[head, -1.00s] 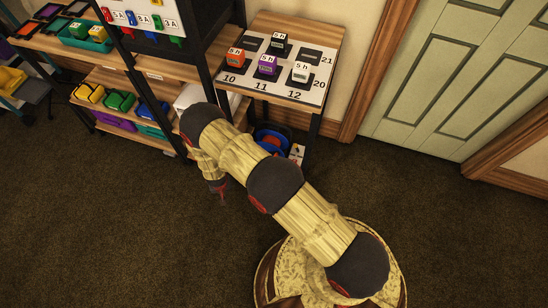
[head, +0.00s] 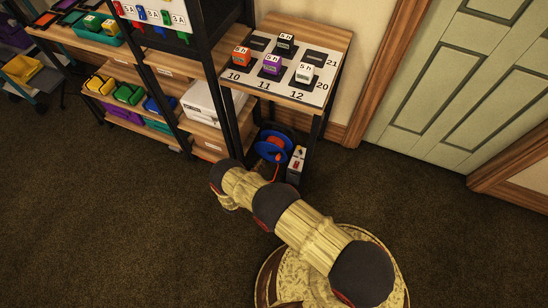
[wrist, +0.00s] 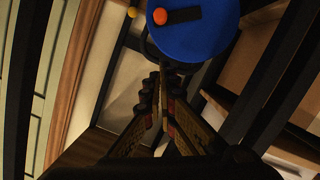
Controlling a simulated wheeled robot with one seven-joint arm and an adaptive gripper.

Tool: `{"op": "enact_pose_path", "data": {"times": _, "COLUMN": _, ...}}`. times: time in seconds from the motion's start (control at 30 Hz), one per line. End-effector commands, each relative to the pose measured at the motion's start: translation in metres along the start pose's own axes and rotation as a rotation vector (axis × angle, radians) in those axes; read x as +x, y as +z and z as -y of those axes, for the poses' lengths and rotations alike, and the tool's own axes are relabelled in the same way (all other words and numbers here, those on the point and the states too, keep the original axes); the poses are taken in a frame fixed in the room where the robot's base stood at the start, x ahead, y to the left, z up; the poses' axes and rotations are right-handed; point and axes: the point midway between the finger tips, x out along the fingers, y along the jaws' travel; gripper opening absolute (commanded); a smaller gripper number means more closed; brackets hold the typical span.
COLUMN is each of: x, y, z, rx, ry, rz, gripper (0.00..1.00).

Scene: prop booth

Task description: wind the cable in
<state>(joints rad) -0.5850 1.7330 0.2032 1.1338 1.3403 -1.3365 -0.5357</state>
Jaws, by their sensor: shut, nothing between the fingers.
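A small white and red box (head: 296,165) stands right of the reel. The table (head: 342,42) above holds several coloured cubes on a numbered mat. Dark table legs flank the reel. Left is a shelf with bins and a white device (head: 205,101). The carpet in front is clear.

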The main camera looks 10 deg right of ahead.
Motion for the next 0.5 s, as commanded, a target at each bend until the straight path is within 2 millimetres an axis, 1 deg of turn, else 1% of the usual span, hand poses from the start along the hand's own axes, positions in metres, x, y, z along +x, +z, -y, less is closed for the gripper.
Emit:
{"op": "enact_pose_path", "data": {"times": 0.03, "x": 0.001, "y": -0.003, "z": -0.001, "rx": -0.009, "ry": 0.006, "rz": -0.01, "gripper": 0.0}}
{"op": "enact_pose_path", "data": {"times": 0.17, "x": 0.011, "y": -0.002, "z": -0.001, "rx": -0.018, "ry": 0.005, "rz": -0.008, "gripper": 0.0}}
{"op": "enact_pose_path", "data": {"times": 0.27, "x": 0.026, "y": -0.001, "z": -0.001, "rx": -0.017, "ry": 0.006, "rz": -0.007, "gripper": 0.0}}
{"op": "enact_pose_path", "data": {"times": 0.5, "x": 0.074, "y": 0.0, "z": -0.001, "rx": -0.016, "ry": 0.006, "rz": -0.007, "gripper": 0.0}}
